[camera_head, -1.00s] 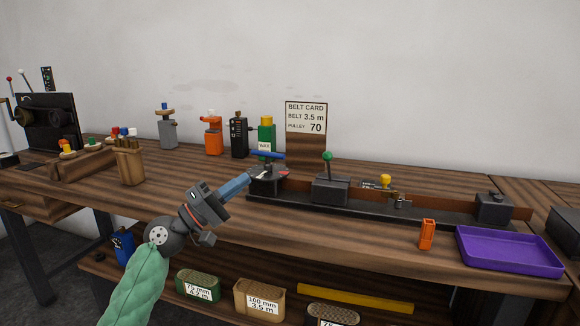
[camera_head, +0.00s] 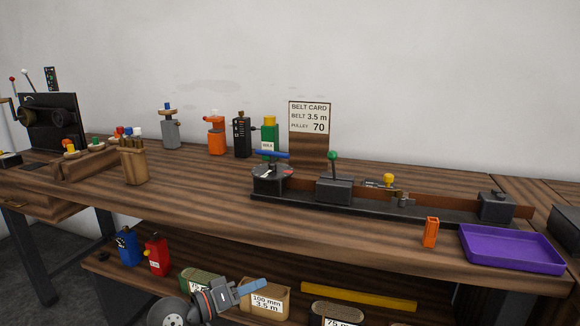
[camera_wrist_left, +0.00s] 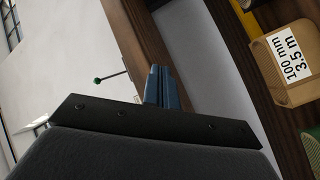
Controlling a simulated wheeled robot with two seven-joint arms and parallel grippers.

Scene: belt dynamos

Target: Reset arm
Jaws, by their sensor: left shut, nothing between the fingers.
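My left gripper (camera_head: 251,287) is low at the bottom of the head view, in front of the bench and level with its lower shelf. Its blue fingers are together and hold nothing. In the left wrist view the shut fingers (camera_wrist_left: 163,87) point toward the bench edge. The dial with the blue handle (camera_head: 272,172) stands on the bench above and behind the gripper, apart from it. My right gripper is not in view.
On the bench are the green-knobbed lever block (camera_head: 334,188), an orange holder (camera_head: 431,232), a purple tray (camera_head: 512,265) and the belt card (camera_head: 310,118). The shelf holds a labelled 100 mm box (camera_head: 268,300), a blue can (camera_head: 127,247) and a red can (camera_head: 158,255). The bench front is clear.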

